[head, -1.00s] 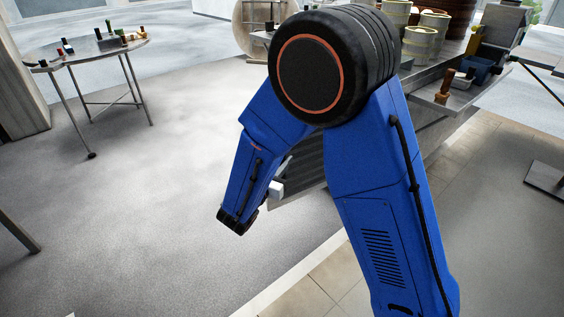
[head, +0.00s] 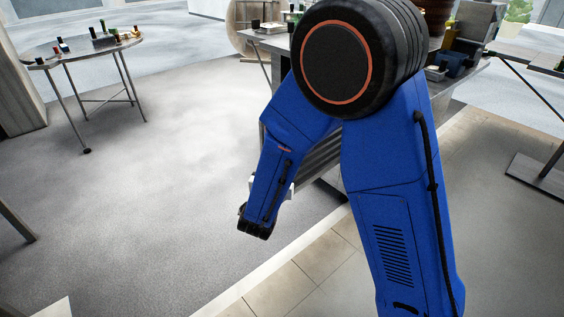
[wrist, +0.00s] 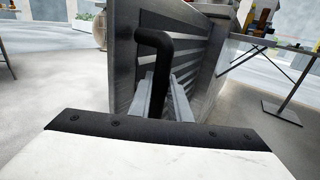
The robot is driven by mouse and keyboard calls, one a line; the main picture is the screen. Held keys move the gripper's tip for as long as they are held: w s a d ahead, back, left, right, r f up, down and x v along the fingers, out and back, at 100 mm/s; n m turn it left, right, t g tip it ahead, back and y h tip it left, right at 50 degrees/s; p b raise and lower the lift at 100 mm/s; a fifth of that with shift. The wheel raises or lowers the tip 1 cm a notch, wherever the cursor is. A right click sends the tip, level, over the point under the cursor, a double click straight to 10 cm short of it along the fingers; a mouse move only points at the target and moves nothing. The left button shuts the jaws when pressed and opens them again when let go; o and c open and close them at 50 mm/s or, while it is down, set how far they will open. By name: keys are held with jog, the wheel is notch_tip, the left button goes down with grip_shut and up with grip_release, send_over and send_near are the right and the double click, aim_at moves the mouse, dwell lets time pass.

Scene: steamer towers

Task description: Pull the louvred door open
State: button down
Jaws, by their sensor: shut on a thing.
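The grey louvred door (wrist: 197,23) fills the upper middle of the wrist view, its slats running across it. Its black bent handle (wrist: 156,39) stands out in front of the slats. My gripper (wrist: 163,86) has its two grey fingers shut on this handle. The handle's lower end is hidden between the fingers. In the head view a strip of louvres (head: 322,157) shows between my blue arm links. My gripper is mostly hidden there behind my arm. I cannot tell how far the door stands open.
A round table (head: 80,49) with small items stands at the far left on open grey floor. A dark counter (head: 455,85) with jars and boxes stands behind my arm. Another table's leg and foot plate (head: 541,178) stand at the right. Tiled floor lies in front.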

jog(key=c, duration=1.8)
grip_release()
jog(key=shift+d, duration=0.15)
jog(key=shift+w, duration=0.1)
jog(key=v, duration=1.7)
jog(key=shift+s, duration=0.2)
